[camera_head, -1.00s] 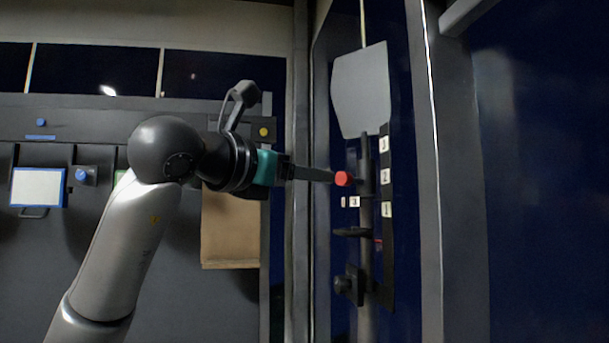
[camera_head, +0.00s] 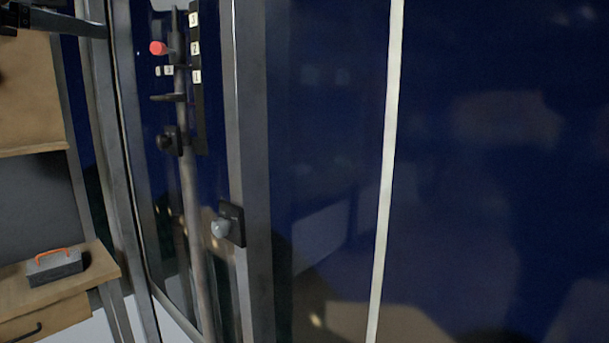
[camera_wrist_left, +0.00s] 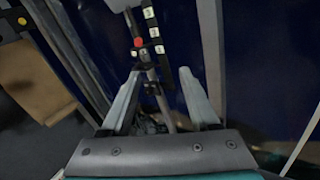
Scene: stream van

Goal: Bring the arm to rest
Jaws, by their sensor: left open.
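My left gripper (camera_head: 98,28) shows only in part at the top left corner of the head view, with its fingers pointing right. In the left wrist view the two grey fingers of my left gripper (camera_wrist_left: 160,75) are spread apart with nothing held between them. A red knob (camera_head: 158,48) on a vertical pole stands to the right of and lower than the fingers in the head view. The red knob also shows in the left wrist view (camera_wrist_left: 138,42), beyond the fingers and apart from them. My right gripper is not in view.
A black strip (camera_head: 198,95) with number labels runs beside the grey pole (camera_head: 191,200). A light knob on a black plate (camera_head: 236,222) sits on the upright frame. Dark blue panels fill the right. A grey toolbox (camera_head: 54,268) with an orange handle rests on a wooden shelf at lower left.

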